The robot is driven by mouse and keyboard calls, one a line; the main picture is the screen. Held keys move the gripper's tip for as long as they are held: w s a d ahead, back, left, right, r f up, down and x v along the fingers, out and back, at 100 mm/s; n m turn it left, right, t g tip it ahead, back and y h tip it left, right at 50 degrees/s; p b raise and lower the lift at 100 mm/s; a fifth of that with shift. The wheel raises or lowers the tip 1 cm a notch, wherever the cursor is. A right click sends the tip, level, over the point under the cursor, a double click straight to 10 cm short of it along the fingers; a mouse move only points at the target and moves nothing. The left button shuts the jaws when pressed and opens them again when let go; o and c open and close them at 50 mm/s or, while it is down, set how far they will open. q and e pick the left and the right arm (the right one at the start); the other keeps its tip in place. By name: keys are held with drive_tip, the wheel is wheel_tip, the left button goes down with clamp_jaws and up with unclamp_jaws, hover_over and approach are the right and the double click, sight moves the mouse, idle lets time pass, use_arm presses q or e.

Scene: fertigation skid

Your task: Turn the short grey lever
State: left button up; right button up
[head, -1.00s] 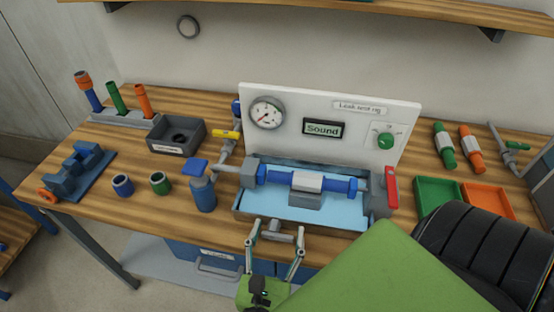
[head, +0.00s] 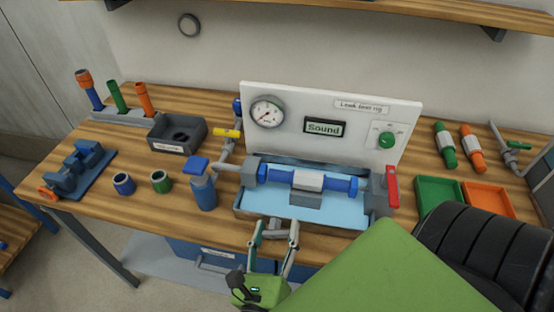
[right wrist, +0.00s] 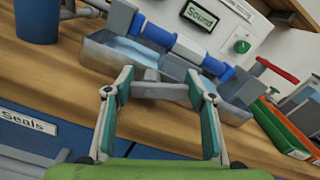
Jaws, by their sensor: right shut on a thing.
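The short grey lever (head: 281,234) is a small bar on the front of the grey tank with pale blue water (head: 250,222), low at its middle. It also shows in the right wrist view (right wrist: 158,91), lying crosswise between the fingers. My right gripper (head: 279,226) reaches it from the front, with one finger at each end of the bar. In the right wrist view my right gripper (right wrist: 158,84) is shut on the lever, fingers still wide apart because the bar spans between them. My left gripper is out of view.
A red lever (head: 392,186) stands at the tank's right end. A blue pipe assembly (head: 308,181) lies across the tank. Green (head: 438,191) and orange (head: 488,197) trays lie right. The panel (head: 340,105) with gauge and "Sound" display rises behind.

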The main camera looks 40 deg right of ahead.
drive_tip(key=shift+w+r+n, duration=0.1)
drive_tip(key=shift+r+n, duration=0.05)
drive_tip(key=shift+n, duration=0.95)
drive_tip(key=o, duration=1.1)
drive_tip(key=shift+w, duration=0.1)
drive_tip(key=shift+v, duration=3.8)
